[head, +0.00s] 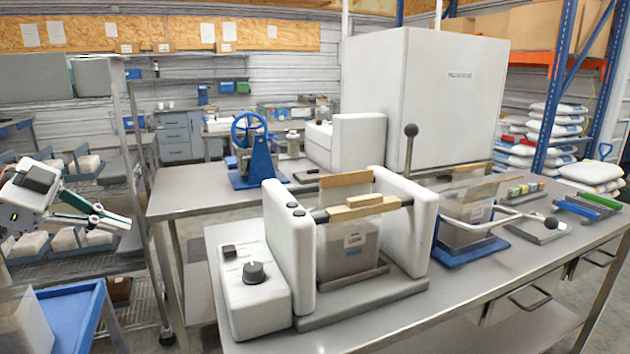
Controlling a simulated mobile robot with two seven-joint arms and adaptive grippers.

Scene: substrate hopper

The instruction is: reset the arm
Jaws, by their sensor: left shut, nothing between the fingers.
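My left arm comes in at the left edge, and its white wrist shows there. My left gripper (122,222) points right, with its thin green and grey fingers shut and empty. It is in front of the wire shelf rack and left of the workbench, and I see it touching nothing. My right gripper is not in view.
The steel workbench (375,338) carries a white sealing machine (286,240) with a bag between its walls, and a blue-based device (470,245). A wire rack (150,275) with white blocks stands left. A blue tray (72,308) is at lower left.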

